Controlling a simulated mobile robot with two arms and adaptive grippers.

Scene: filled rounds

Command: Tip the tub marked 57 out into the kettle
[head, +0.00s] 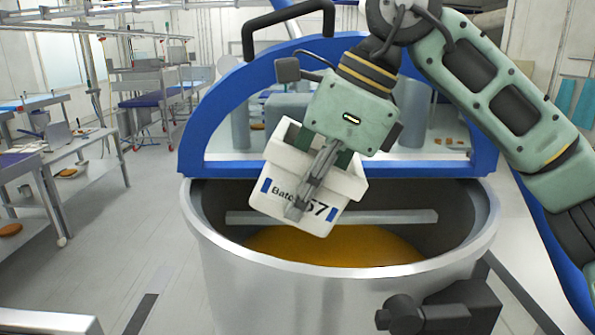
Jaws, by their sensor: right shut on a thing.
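A white tub (268,196) with a label reading "Batch" and 57, partly covered by my fingers, hangs tilted above the kettle's mouth. My right gripper (318,180) is shut on the tub's near wall. The inside of the tub is mostly hidden, so I cannot tell what it holds. The big steel kettle (290,290) stands below, with an orange-brown mass (335,245) inside and a grey bar across its opening. The kettle's blue-rimmed lid (215,110) stands raised behind the tub. My left gripper is not in view.
A black fitting (440,312) sticks out from the kettle's front right. White work tables (90,160) with bowls and other items stand at the left, with metal racks (150,85) behind. The grey floor between tables and kettle is clear.

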